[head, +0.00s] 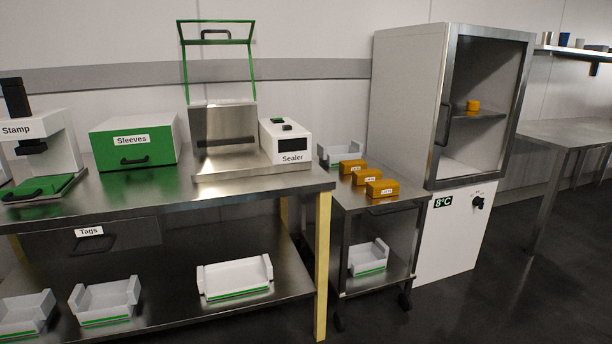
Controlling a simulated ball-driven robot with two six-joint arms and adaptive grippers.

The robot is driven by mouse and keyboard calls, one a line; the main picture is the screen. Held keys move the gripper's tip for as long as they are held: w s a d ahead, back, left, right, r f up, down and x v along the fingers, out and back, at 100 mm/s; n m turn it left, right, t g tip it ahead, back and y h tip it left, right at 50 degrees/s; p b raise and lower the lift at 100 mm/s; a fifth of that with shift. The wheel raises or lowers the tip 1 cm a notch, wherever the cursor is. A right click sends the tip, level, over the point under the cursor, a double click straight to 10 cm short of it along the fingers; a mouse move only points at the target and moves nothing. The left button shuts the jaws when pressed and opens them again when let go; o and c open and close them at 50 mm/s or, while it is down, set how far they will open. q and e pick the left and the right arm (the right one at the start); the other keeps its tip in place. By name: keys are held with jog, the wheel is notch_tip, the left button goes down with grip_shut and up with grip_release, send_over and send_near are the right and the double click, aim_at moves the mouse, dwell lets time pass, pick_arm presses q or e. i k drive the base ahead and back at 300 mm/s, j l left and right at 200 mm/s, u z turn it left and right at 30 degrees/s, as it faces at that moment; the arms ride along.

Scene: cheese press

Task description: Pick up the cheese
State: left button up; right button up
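Several orange cheese blocks are in the head view. Three with white labels stand in a slanting row on the steel cart (409,195): the back one (347,167), the middle one (362,177) and the front one (388,188). Another orange block (473,105) sits on the shelf inside the glass-fronted cabinet (408,110). The labels are too small to read. Neither of my grippers shows in the head view.
A white tray (343,152) stands at the cart's back. The steel workbench (270,187) left of the cart carries the stamp machine (55,135), the green Sleeves box (135,145) and the Sealer (287,143). Dark floor (430,315) is clear in front of the cart.

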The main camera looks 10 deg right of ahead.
aim_at(360, 177)
jog(key=i+l+u, duration=0.15)
jog(key=l+u, duration=0.15)
jog(key=i+l+u, duration=0.15)
jog(key=l+u, duration=0.15)
jog(key=i+l+u, duration=0.1)
jog(key=l+u, duration=0.5)
jog(key=l, duration=0.15)
